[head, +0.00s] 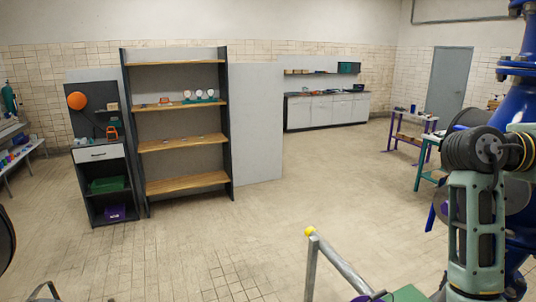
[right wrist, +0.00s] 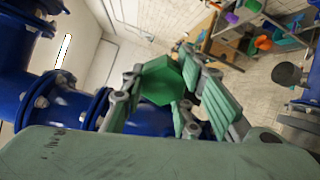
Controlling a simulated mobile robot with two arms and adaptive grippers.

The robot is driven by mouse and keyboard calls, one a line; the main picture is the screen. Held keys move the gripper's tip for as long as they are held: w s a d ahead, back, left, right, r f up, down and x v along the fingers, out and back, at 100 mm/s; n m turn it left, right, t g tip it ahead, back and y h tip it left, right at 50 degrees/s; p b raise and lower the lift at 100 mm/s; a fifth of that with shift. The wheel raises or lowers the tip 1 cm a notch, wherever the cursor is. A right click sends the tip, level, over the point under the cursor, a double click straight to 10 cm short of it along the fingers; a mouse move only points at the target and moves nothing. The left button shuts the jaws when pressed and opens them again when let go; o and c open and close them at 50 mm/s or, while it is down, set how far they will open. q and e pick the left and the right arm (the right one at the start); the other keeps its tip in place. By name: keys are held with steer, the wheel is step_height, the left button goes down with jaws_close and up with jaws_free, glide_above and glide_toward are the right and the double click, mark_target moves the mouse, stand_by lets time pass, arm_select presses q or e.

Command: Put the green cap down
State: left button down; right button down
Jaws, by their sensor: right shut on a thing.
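The green cap (right wrist: 162,84) shows in the right wrist view as a faceted, bright green piece. My right gripper (right wrist: 160,95) is shut on it, with its grey-green ribbed fingers around the cap. The cap is held off any surface that I can make out. In the head view my right arm is at the right edge, but its gripper and the cap cannot be made out there. My left gripper is not in view.
Blue pipes with bolted flanges (right wrist: 50,92) are close beside the right gripper. In the head view, a shelf unit (head: 183,145) stands at the left, workbenches (head: 410,135) at the right, and a yellow-tipped rail (head: 312,262) in front. The middle floor is clear.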

steer(key=w+a+f+n+t+y, duration=0.2)
steer(key=a+f+n+t+y, duration=0.3)
steer(key=a+f+t, duration=0.5)
steer(key=w+a+f+n+t+y, duration=0.2)
steer(key=a+f+n+t, duration=0.5)
steer(key=f, duration=0.5)
steer(key=s+a+f+n+t+y, duration=0.1)
steer(key=s+a+f+n+y, duration=0.3)
steer(key=s+a+f+y, duration=0.45)
steer(key=s+a+f+n+t+y, duration=0.2)
steer(key=s+a+f+n+y, duration=0.25)
steer(key=a+f, duration=0.5)
step_height(320, 180, down, 12)
steer(key=m+h+b, duration=0.1)
steer(key=h+b, duration=0.1)
steer(key=b, duration=1.2)
steer(key=shift+s+a+f+b, duration=0.2)
steer(key=shift+a+b, duration=0.1)
steer(key=shift+a, duration=0.15)
steer(key=shift+r+m, duration=0.15)
steer(key=shift+m, duration=0.1)
